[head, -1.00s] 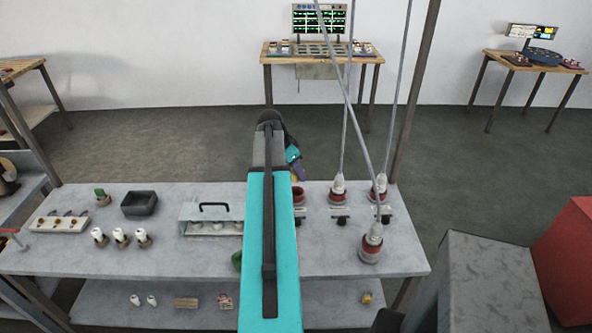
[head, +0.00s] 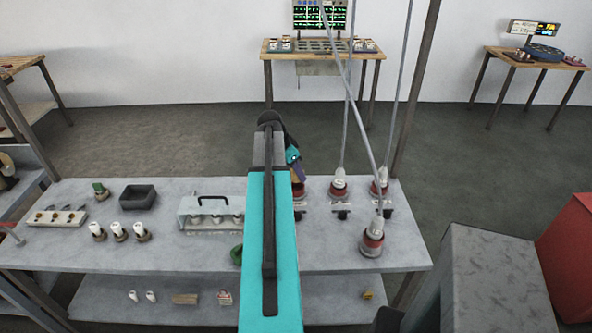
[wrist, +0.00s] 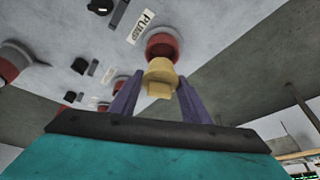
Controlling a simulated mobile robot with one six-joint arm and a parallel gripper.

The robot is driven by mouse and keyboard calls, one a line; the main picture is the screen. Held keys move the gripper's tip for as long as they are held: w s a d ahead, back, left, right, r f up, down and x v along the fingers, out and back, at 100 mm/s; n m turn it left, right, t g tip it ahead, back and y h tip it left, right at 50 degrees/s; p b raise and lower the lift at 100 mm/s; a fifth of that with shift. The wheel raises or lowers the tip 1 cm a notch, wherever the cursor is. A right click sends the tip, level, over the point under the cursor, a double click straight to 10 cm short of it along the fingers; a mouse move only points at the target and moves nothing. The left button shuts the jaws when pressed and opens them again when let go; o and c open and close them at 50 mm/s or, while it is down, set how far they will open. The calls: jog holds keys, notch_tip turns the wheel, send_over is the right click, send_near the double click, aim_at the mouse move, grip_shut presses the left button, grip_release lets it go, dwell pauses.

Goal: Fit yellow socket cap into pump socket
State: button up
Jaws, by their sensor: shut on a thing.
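The yellow socket cap (wrist: 159,74) is between the two purple fingers of my gripper (wrist: 159,84), which is shut on it. The red-rimmed pump socket (wrist: 174,43), next to a white label reading PUMP (wrist: 141,27), is just beyond the cap in the wrist view. The cap overlaps the socket's near rim there; I cannot tell whether it touches or has entered. In the head view my gripper (head: 298,172) is mostly hidden by my teal arm, and the cap is not visible; part of a red socket shows below the fingers.
Corded plugs (head: 338,187) sit in red sockets to the right, and another corded plug (head: 372,238) stands nearer the front. A handled cover (head: 213,207), white-topped pieces (head: 118,231) and a dark tray (head: 138,197) are on the grey bench (head: 200,255) to the left.

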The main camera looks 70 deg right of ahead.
jog(key=shift+f+b, duration=0.45)
jog(key=shift+f, duration=0.55)
jog(key=shift+f+b, duration=0.9)
jog(key=shift+f, duration=0.15)
dwell(2.0)
jog(key=o, duration=1.1)
jog(key=b+v, duration=0.3)
jog(key=v, duration=1)
jog(key=shift+r, duration=0.35)
jog(key=shift+w+a+r, duration=0.1)
